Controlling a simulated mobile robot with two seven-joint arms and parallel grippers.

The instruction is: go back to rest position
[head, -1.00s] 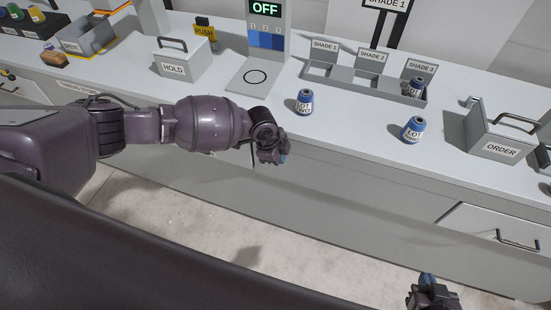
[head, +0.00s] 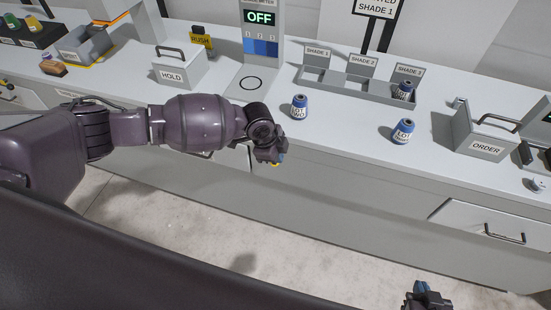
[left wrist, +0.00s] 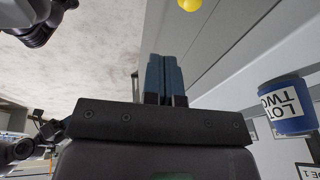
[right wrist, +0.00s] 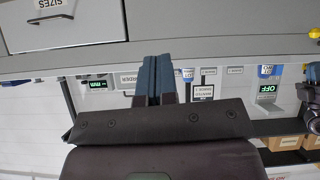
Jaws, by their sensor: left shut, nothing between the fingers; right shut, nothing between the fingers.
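My left gripper (head: 277,157) hangs in front of the counter edge, below the blue spools and touching none. In the left wrist view its blue fingers (left wrist: 163,80) are together and empty. My right gripper (head: 424,288) shows at the bottom edge of the head view, in front of the drawers and low. In the right wrist view its fingers (right wrist: 155,80) are together with nothing between them. The left arm stretches across the head view from the left.
Blue spools (head: 299,107) and (head: 403,131) stand on the counter; another sits in the shade tray (head: 340,84). A HOLD box (head: 180,69) and ORDER box (head: 484,135) stand there. A yellow knob (left wrist: 189,4) is on the counter front. The floor (head: 180,215) is clear.

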